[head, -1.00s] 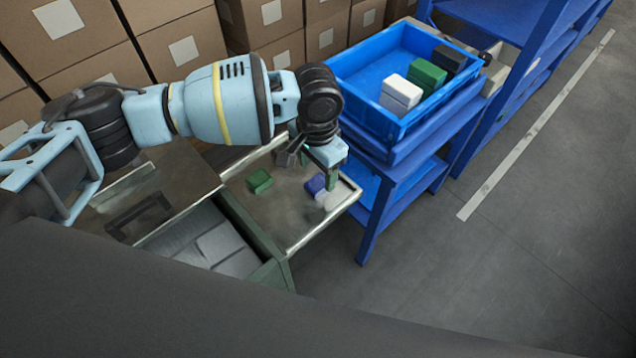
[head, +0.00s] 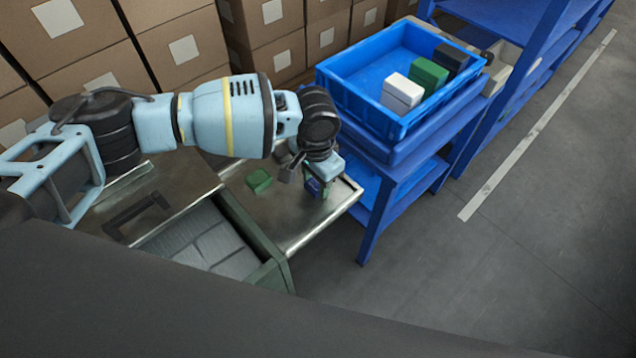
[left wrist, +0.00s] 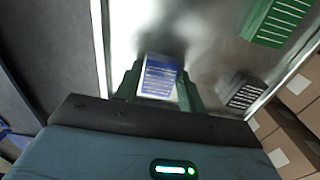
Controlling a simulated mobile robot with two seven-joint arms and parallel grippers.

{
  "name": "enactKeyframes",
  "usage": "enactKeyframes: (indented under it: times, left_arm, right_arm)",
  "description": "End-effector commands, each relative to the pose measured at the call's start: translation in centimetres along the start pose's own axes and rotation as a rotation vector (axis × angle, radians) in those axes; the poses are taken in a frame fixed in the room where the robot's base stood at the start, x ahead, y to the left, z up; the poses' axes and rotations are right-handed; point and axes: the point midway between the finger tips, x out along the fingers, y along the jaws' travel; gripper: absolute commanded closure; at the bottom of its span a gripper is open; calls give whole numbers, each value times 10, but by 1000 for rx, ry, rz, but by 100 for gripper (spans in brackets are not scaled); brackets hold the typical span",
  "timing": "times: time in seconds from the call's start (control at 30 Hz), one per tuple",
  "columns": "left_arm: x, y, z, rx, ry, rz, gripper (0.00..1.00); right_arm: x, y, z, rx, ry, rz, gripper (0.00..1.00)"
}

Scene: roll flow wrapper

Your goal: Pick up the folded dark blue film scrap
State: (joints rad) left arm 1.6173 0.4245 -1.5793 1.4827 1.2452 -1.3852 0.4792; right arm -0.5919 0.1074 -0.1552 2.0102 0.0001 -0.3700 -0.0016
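The dark blue film scrap (head: 313,187) lies on the metal table top in the head view, partly hidden by my left gripper (head: 319,188). In the left wrist view, the blue scrap (left wrist: 161,77) sits between the two green fingers of the left gripper (left wrist: 160,88). It fills most of the gap, with pale edges around it. I cannot tell whether the fingers press on it or only stand beside it. My right gripper is in neither view.
A green scrap (head: 259,181) lies left on the metal top (head: 290,222); a dark grey piece (left wrist: 243,92) is nearby. A blue crate (head: 345,92) with white, green and black blocks stands behind right. An open drawer with grey pieces (head: 222,246) is in front.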

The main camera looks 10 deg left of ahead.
Motion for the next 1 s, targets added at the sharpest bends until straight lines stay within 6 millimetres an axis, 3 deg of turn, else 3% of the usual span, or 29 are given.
enactKeyframes:
  times: [0.03, 0.2, 0.57, 0.87, 1.0]
  left_arm:
    - [0, 0, 0, 0, 0, 0, 67]
    - [0, 0, 0, 0, 0, 0, 86]
    - [-3, 0, 0, 0, 1, 1, 86]
    - [-35, 0, -1, 0, 4, 1, 86]
    - [-38, 28, 6, 7, 1, 4, 86]
  right_arm:
    - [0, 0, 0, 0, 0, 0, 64]
    - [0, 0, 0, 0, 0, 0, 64]
    - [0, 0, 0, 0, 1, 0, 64]
    - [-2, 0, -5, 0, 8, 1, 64]
    - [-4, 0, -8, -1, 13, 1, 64]
